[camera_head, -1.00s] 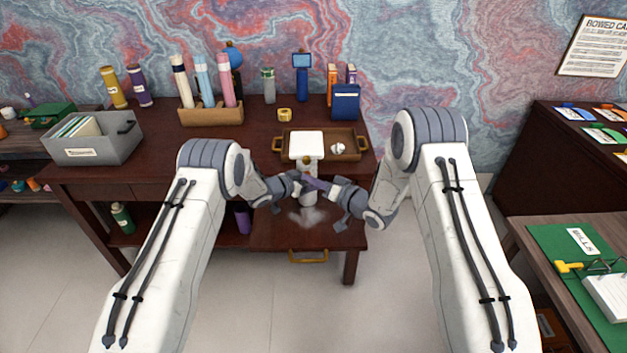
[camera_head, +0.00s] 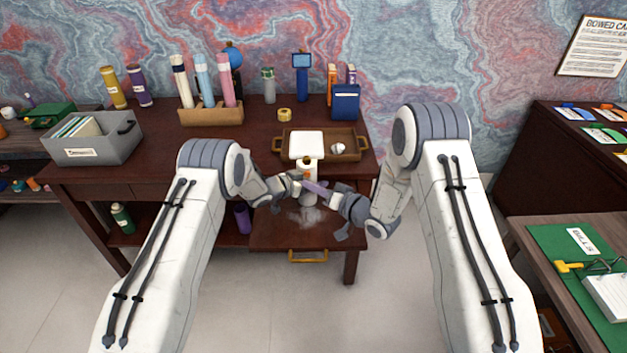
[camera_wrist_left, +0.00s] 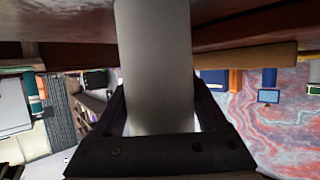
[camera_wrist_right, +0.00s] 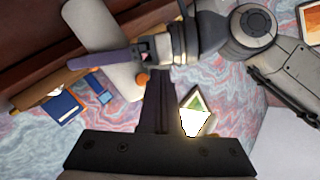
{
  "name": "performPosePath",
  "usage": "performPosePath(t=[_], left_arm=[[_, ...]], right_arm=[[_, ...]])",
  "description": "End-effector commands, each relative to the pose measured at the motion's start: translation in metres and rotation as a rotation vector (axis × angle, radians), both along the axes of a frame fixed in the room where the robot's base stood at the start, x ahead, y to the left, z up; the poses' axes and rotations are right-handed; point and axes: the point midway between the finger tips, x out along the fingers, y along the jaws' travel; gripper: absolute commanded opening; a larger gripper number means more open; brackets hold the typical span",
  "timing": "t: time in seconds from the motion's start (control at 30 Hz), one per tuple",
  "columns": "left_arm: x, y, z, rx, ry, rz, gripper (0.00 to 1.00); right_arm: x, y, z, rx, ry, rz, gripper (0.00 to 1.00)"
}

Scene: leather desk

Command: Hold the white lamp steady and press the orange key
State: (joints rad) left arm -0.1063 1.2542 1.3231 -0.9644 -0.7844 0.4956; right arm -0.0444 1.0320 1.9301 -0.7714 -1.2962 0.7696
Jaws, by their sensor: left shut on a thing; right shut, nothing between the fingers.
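The white lamp (camera_head: 308,165) stands upright at the front of the dark desk, with a pale square top above its post. Its post (camera_wrist_left: 155,60) fills the space between my left gripper's fingers in the left wrist view. My left gripper (camera_head: 299,180) is shut on the lamp's post. The small orange key (camera_head: 306,174) is on the post's front; it also shows in the right wrist view (camera_wrist_right: 142,78). My right gripper (camera_head: 308,185) is shut and empty, its purple fingertips close to the key. I cannot tell whether they touch it.
A wooden tray (camera_head: 349,157) with gold handles lies behind the lamp. An open drawer or low shelf (camera_head: 270,235) is below it. A tube rack (camera_head: 210,116), a yellow tape roll (camera_head: 285,115) and a blue box (camera_head: 345,103) stand further back. A grey file box (camera_head: 90,154) is at left.

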Motion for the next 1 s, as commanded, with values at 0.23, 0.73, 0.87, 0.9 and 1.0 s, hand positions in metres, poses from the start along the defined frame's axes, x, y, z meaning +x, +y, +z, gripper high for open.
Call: performPosePath(t=[0.23,0.73,0.87,0.9,1.0], left_arm=[[0.001,0.0,0.001,-0.001,-0.003,0.0,0.0],[0.001,0.0,0.001,-0.001,-0.003,0.0,0.0],[0.001,0.0,0.001,-0.001,-0.003,0.0,0.0],[0.001,0.0,0.001,-0.001,-0.003,0.0,0.86],[0.0,0.0,0.001,-0.001,-0.002,0.0,1.0]], right_arm=[[-0.026,0.0,0.0,0.0,0.002,0.001,0.0],[-0.048,0.0,0.001,0.0,0.0,0.0,0.0],[-0.048,0.0,0.001,0.0,0.0,0.0,0.0],[-0.048,0.0,0.0,0.0,0.0,0.0,0.0],[-0.048,0.0,0.0,0.0,0.0,0.0,0.0]])
